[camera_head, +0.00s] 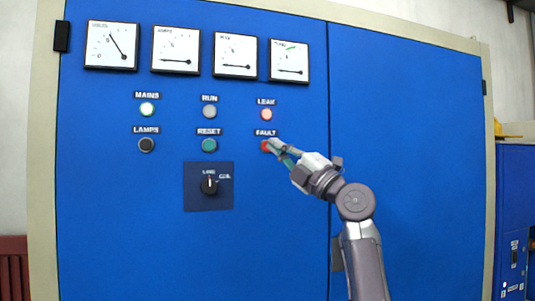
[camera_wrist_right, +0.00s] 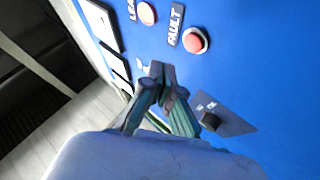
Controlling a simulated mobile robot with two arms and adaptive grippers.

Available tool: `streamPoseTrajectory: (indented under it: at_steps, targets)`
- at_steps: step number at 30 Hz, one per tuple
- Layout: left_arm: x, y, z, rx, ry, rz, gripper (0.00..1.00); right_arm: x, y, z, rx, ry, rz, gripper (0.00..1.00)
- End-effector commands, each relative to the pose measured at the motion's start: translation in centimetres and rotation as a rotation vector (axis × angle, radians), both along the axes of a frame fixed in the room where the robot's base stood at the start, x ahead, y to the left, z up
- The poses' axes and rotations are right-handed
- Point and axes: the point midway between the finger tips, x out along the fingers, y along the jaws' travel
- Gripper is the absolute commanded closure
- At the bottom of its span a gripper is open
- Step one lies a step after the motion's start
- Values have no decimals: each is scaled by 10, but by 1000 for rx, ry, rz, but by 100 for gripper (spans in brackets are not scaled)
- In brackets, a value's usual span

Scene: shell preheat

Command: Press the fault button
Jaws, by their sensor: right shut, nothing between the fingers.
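The fault button (camera_head: 264,146) is a red round button under the FAULT label on the blue panel. It also shows in the right wrist view (camera_wrist_right: 195,41), unobstructed, beyond the fingertips and to their right. My right gripper (camera_head: 272,145) is shut and empty. In the head view its tips overlap the right side of the fault button. In the right wrist view the shut fingertips (camera_wrist_right: 162,70) appear apart from the button; I cannot tell the exact gap to the panel. My left gripper is in neither view.
The LEAK lamp (camera_head: 266,114) is above the fault button, and the green RESET button (camera_head: 209,145) is to its left. A black rotary switch (camera_head: 209,185) sits lower left. Several dials (camera_head: 235,55) line the top. The right door (camera_head: 410,130) is bare.

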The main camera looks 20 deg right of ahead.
Motion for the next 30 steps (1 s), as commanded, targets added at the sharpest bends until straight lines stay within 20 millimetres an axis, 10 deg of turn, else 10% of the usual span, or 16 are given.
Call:
streamPoseTrajectory:
  at_steps: [30]
  targets:
    - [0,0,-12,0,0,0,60,-20,-1,0,0,0,0,100]
